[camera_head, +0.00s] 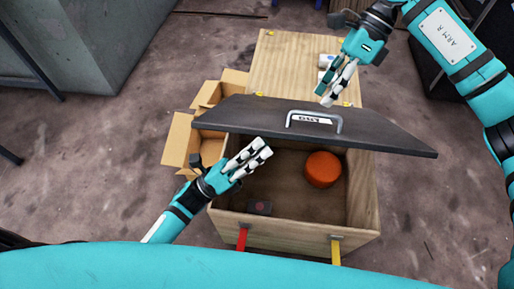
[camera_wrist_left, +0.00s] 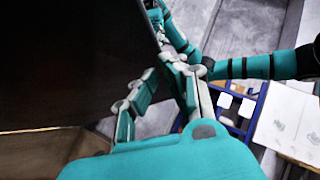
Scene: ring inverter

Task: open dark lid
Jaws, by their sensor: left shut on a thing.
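The dark lid (camera_head: 245,115) is raised and tilted above the wooden box (camera_head: 290,226), whose inside shows below it. A metal handle (camera_head: 314,117) with a label sits on its top face. My left gripper (camera_head: 266,147) is at the lid's front edge, over the box opening, and is shut on the lid; the exact contact is unclear. In the left wrist view the dark lid (camera_wrist_left: 70,60) fills the left side beside my left gripper's fingers. My right gripper (camera_head: 322,98) hangs above the lid's far side; its fingertips are close together and it is unclear whether they are shut.
An orange round object (camera_head: 323,169) and a small dark item (camera_head: 259,207) lie inside the box. A red latch (camera_head: 242,239) and a yellow latch (camera_head: 336,252) hang on its front. Open cardboard boxes (camera_head: 180,138) stand to the left. A wooden surface (camera_head: 285,65) lies behind the lid.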

